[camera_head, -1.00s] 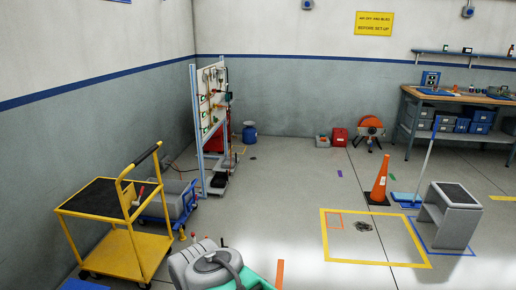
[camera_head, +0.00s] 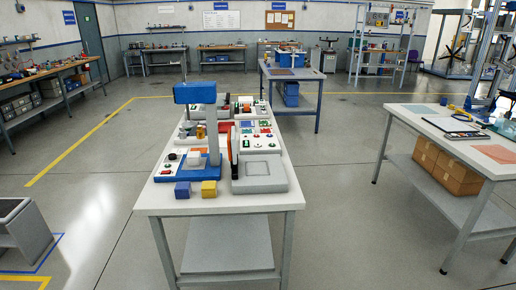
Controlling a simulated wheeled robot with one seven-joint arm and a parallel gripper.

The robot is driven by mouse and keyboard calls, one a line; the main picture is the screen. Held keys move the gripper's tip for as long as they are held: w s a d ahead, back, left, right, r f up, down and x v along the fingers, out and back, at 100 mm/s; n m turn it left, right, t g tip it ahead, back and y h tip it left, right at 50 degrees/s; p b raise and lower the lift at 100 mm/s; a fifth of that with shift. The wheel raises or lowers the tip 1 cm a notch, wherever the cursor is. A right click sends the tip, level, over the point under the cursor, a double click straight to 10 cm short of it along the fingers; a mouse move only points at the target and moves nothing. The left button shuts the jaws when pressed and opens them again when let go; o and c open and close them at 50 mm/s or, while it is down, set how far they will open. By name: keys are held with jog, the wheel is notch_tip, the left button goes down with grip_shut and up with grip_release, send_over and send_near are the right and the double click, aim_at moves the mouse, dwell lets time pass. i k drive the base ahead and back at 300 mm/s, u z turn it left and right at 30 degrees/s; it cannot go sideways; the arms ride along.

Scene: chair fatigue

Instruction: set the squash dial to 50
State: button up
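I cannot make out a dial marked squash at this distance. A white bench (camera_head: 225,206) stands straight ahead, carrying several small devices. At its near left is a device with a blue base and a tall post with a blue head (camera_head: 195,92). Control panels with small coloured buttons (camera_head: 258,131) lie behind. My gripper is not in view.
A second white table (camera_head: 430,120) with boxes below stands right. A grey step (camera_head: 22,238) is at the left edge. Open floor lies left of the bench and between the tables.

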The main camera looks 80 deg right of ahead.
aim_at(172, 156)
jog(key=z, duration=1.9)
jog(key=i, duration=1.65)
